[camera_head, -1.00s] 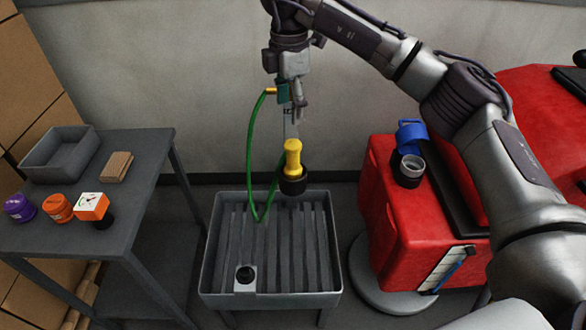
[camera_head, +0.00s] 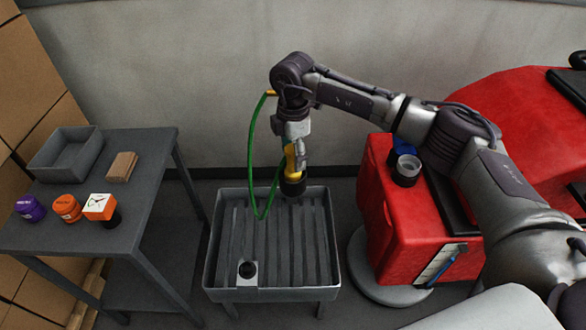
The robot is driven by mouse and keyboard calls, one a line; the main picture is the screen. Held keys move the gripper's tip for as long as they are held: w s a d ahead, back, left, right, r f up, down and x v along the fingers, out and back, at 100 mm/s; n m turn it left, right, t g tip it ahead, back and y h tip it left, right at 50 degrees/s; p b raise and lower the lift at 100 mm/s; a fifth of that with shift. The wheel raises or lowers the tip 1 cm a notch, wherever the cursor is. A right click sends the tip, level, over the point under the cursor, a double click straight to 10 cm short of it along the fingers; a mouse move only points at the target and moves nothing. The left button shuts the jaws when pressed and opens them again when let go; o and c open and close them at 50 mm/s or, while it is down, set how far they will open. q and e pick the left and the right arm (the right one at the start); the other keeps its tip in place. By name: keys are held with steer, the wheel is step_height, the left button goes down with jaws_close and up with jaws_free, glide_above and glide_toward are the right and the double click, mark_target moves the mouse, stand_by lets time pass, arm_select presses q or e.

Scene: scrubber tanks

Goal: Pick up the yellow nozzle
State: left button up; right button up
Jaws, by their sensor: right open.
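The yellow nozzle (camera_head: 290,161) with a black collar (camera_head: 293,184) hangs upright above the back of the grey slatted sink (camera_head: 212,268). A green hose (camera_head: 250,150) loops down at its left. My right gripper (camera_head: 296,160) points down at the nozzle and its fingers overlap the nozzle's upper part in the view. The gripper is open, and part of the nozzle is hidden behind it. I cannot tell whether the fingers touch it. My left gripper is not in view.
A grey side table (camera_head: 140,205) at left carries a grey bin (camera_head: 66,160), a brown block (camera_head: 122,166), a purple cap (camera_head: 29,208), an orange cap (camera_head: 67,208) and an orange-and-white gauge (camera_head: 99,207). The red scrubber machine (camera_head: 400,235) stands at right, with a black-rimmed opening (camera_head: 406,171).

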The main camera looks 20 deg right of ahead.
steer(key=c, duration=1.2)
steer(key=shift+c, duration=0.5)
steer(key=shift+r, duration=0.1)
